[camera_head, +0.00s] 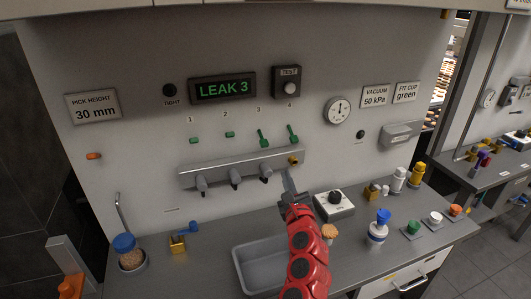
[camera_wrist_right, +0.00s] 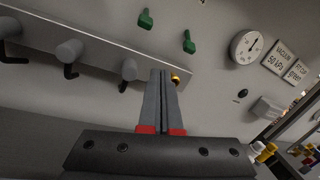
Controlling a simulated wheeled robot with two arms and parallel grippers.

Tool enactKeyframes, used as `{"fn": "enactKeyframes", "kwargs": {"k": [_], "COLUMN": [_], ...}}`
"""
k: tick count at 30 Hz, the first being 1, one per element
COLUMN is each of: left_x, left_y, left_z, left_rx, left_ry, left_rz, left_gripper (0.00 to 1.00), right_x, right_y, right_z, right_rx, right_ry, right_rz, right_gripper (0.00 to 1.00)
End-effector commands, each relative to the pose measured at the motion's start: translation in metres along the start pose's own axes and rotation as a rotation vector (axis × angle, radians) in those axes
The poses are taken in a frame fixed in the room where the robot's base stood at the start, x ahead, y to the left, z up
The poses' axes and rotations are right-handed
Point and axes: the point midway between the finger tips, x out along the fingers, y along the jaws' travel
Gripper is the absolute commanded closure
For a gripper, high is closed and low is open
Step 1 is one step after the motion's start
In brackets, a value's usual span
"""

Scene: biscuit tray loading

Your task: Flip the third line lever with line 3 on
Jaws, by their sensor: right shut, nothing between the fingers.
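The first lever (camera_head: 194,140) and second lever (camera_head: 230,134) look like short green blocks. The display (camera_head: 222,88) reads LEAK 3. My right gripper (camera_head: 288,176) is shut and empty, below the levers, near the right end of the grey rail (camera_head: 215,172). My left gripper is not in view.
The rail carries several grey nozzles (camera_head: 265,174) and a brass fitting (camera_head: 293,160) close to my right fingertips. Below stand a grey bin (camera_head: 240,270) and a box with a black knob (camera_head: 334,206). A TEST button (camera_head: 289,88) is above lever 4.

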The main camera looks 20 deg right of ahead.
Motion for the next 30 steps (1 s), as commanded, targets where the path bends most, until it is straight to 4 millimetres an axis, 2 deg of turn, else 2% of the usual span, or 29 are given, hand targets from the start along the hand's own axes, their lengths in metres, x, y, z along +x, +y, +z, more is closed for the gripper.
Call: {"fn": "enactKeyframes", "kwargs": {"k": [3,9,23,30], "left_x": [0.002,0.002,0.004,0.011], "left_y": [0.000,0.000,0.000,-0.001], "left_z": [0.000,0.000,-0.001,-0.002], "left_rx": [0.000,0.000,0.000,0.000], "left_ry": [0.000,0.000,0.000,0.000], "left_rz": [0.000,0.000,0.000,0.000], "left_gripper": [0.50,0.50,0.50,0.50], "right_x": [0.000,-0.002,0.001,0.026], "right_y": [0.007,0.015,0.017,0.021], "right_z": [0.014,0.025,0.027,0.028], "right_rx": [0.184,0.333,0.345,0.341], "right_ry": [0.003,0.011,0.012,0.014], "right_rz": [0.094,0.180,0.188,0.189], "right_gripper": [1.00,1.00,1.00,1.00]}}
